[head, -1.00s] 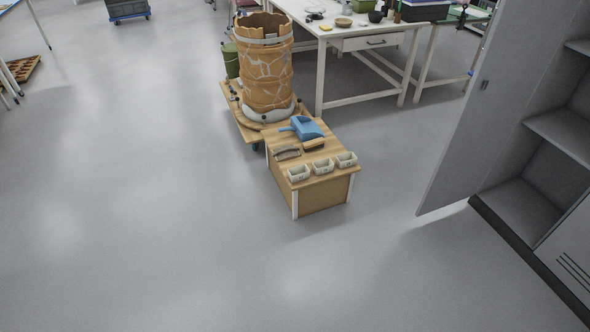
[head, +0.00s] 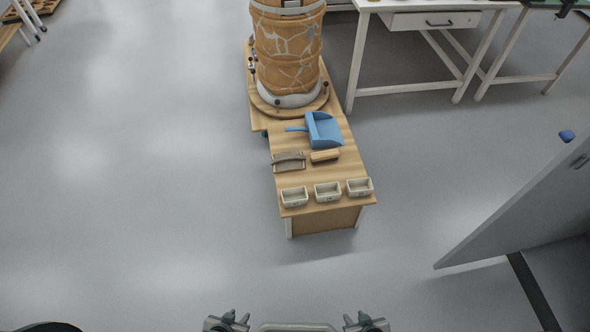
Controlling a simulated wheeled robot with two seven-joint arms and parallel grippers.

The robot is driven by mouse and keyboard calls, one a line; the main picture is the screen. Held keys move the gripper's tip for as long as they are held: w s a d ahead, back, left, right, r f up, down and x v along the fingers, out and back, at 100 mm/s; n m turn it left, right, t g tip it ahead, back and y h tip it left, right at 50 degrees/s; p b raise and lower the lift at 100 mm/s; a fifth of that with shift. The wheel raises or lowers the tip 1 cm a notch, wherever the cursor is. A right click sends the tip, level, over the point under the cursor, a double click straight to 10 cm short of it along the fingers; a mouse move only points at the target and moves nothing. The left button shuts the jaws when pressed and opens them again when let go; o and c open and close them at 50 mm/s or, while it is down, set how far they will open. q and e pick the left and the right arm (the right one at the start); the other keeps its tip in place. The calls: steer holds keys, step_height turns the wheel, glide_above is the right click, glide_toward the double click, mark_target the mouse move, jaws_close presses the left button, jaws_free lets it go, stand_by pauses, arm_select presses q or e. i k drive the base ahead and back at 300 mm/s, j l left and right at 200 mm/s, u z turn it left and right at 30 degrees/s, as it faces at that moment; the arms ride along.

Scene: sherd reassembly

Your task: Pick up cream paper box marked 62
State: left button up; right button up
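Three small cream paper boxes stand in a row along the near edge of a low wooden table (head: 318,165): a left box (head: 294,197), a middle box (head: 327,192) and a right box (head: 359,187). Each has a dark mark on its front, too small to read, so I cannot tell which is 62. My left gripper (head: 236,317) and my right gripper (head: 356,318) show at the bottom edge, well short of the table. Both look open and empty, with a gap between their fingertips.
A blue dustpan (head: 323,130), a brush (head: 325,156) and a grey-brown tool (head: 289,161) lie behind the boxes. A large reassembled vessel (head: 288,50) stands beyond. An open grey cabinet door (head: 530,205) is at right. The floor in front and at left is clear.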

mark_target(297, 197)
steer(key=i+l+u, duration=0.2)
steer(key=i+l, duration=0.3)
steer(key=i+l+u, duration=0.2)
steer(key=i+l, duration=0.3)
steer(key=l, duration=0.25)
